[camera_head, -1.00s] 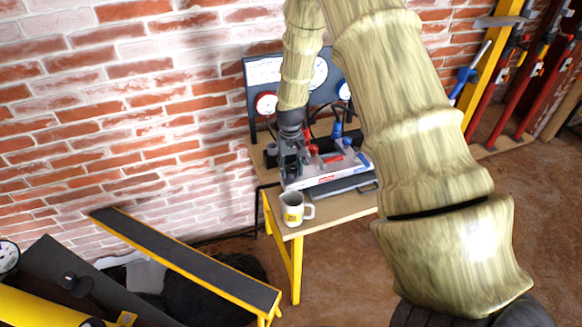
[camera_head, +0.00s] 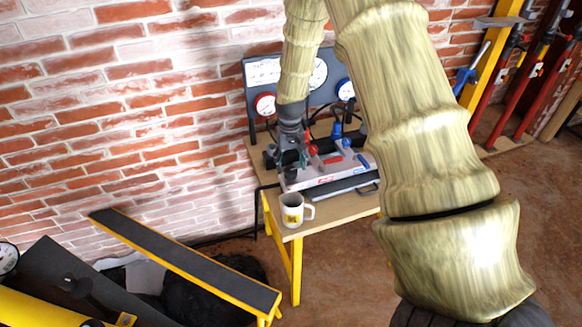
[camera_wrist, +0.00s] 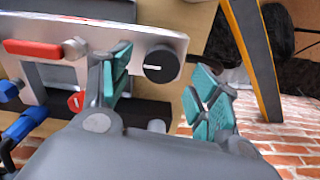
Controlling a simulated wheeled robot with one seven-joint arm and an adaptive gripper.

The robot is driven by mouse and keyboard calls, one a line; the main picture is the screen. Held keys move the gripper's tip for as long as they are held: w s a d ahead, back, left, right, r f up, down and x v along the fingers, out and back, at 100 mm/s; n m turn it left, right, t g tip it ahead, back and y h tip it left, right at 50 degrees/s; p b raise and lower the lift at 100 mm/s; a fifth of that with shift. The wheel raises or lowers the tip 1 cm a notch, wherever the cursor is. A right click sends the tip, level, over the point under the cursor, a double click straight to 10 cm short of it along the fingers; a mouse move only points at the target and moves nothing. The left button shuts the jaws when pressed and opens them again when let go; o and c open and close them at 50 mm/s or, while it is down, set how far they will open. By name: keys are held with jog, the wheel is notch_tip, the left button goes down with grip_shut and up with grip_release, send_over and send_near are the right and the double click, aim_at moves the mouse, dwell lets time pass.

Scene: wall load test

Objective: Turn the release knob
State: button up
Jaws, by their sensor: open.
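The black round knob (camera_wrist: 160,64) has a white pointer line and sits at the end of a light metal plate (camera_wrist: 110,38) in the wrist view. My gripper (camera_wrist: 163,78) is open, with one teal-padded finger on each side of the knob in the picture. A visible gap separates the knob from both fingers. In the head view my gripper (camera_head: 292,152) is at the left end of the device (camera_head: 330,178) on the bench, where the knob is hard to make out.
A white mug (camera_head: 292,210) stands at the front of the wooden bench (camera_head: 335,208), close to the device. A gauge panel (camera_head: 325,90) stands behind it. Red (camera_wrist: 34,48) and blue (camera_wrist: 25,122) handles are beside the gripper. A yellow-edged beam (camera_head: 185,262) is at left.

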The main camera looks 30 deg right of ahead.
aim_at(291, 170)
notch_tip(291, 170, up, 10)
jog(key=shift+f, duration=0.15)
jog(key=shift+f, duration=0.1)
dwell(0.6)
